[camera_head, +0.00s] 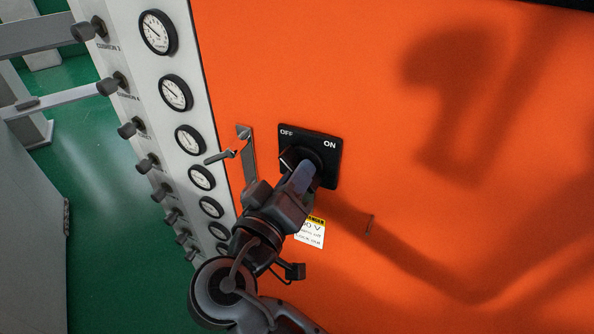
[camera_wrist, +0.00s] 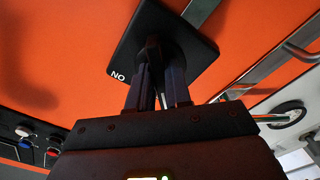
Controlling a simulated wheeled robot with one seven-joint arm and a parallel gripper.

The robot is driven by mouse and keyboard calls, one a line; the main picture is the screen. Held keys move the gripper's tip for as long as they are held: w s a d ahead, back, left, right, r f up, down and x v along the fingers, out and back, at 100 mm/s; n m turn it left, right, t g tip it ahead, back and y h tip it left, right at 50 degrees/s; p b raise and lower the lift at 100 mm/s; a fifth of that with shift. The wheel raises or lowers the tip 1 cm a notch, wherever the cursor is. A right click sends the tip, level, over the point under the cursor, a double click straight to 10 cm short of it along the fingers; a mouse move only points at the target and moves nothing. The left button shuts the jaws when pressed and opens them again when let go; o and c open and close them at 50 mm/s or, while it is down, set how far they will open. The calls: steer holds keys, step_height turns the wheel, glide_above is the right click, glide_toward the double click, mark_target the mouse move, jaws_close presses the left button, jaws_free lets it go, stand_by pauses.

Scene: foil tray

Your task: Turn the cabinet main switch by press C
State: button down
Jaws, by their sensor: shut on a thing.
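The main switch is a black square plate (camera_head: 330,150) on the orange cabinet front, with OFF at its upper left and ON at its upper right. Its dark round knob (camera_head: 290,158) is partly hidden by my gripper (camera_head: 304,174). In the wrist view the plate (camera_wrist: 196,48) shows upside down, with the ON label at its lower left. There, my gripper (camera_wrist: 158,82) has both fingers closed around the knob's grip (camera_wrist: 153,46). A pale mark shows on the knob's left side in the head view, but its exact setting is hard to tell.
A metal door handle (camera_head: 248,155) stands just left of the switch. A warning label (camera_head: 311,234) is below it, partly behind my arm. A white panel with several gauges (camera_head: 172,93) and knobs runs down the left. The orange face to the right is mostly clear.

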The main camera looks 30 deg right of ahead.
stand_by(0.4)
steer(key=c, duration=1.1)
jaws_free()
steer(key=shift+c, duration=0.2)
steer(key=b+v, duration=0.1)
steer(key=v, duration=0.6)
steer(key=shift+s+a, duration=0.2)
steer(key=shift+a, duration=0.15)
steer(key=shift+f, duration=0.1)
